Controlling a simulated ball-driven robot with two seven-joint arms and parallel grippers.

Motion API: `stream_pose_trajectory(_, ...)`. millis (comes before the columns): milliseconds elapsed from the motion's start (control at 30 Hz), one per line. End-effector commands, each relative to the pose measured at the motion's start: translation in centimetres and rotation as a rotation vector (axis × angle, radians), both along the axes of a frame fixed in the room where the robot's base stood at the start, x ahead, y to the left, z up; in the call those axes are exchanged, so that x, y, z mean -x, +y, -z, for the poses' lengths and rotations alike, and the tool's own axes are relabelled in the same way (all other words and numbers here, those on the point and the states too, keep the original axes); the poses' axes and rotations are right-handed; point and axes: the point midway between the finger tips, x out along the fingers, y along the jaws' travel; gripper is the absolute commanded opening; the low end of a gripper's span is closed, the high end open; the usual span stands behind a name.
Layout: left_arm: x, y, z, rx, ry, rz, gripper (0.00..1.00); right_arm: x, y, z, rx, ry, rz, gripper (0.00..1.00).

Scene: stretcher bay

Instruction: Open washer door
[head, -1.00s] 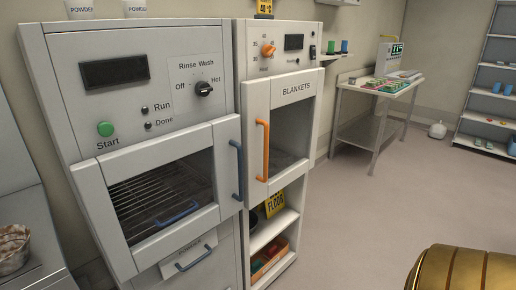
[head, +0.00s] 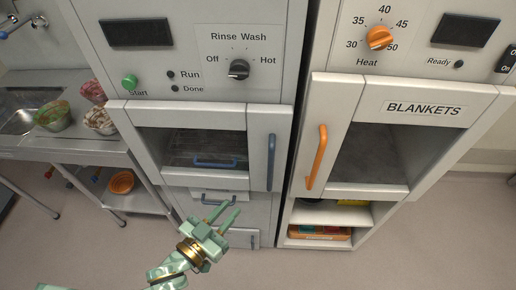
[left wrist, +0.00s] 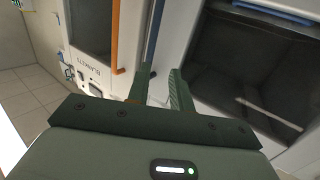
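The washer door (head: 147,141) is a white framed door with a dark window and looks shut. Its upright blue handle (head: 271,162) is on the door's right side. A wire rack with a blue handle (head: 214,162) shows behind the window. My left gripper (head: 226,211) is in front of and below the door, its two green fingers apart with nothing between them. In the left wrist view the fingers (left wrist: 160,88) point toward the machines, with the washer's dark window (left wrist: 262,75) at the right. My right gripper is not in view.
The blanket warmer (head: 420,107) with an orange handle (head: 316,158) stands close on the right. A steel sink counter (head: 70,150) with several bowls stands on the left. A lower drawer (head: 232,200) sits under the washer door. Floor in front is clear.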

Motion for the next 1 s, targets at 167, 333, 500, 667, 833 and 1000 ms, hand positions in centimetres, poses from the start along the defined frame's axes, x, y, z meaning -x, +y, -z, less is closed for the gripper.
stream_pose_trajectory(167,-0.6,-1.3,-3.4,0.038,-0.055,0.029,0.22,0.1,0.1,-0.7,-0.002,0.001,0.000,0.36)
stream_pose_trajectory(333,-3.4,-3.1,-3.3,0.038,-0.057,0.028,0.22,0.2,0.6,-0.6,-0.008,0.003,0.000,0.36)
stream_pose_trajectory(500,-7.1,-5.6,-3.2,0.037,-0.056,0.028,0.22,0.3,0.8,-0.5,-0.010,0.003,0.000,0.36)
stream_pose_trajectory(667,-10.2,-7.7,-3.1,0.038,-0.054,0.028,0.22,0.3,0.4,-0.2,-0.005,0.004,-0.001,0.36)
stream_pose_trajectory(833,-12.5,-9.2,-3.0,0.036,-0.052,0.027,0.22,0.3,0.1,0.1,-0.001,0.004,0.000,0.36)
stream_pose_trajectory(1000,-13.4,-9.8,-3.0,0.035,-0.051,0.027,0.22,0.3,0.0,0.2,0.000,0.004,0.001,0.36)
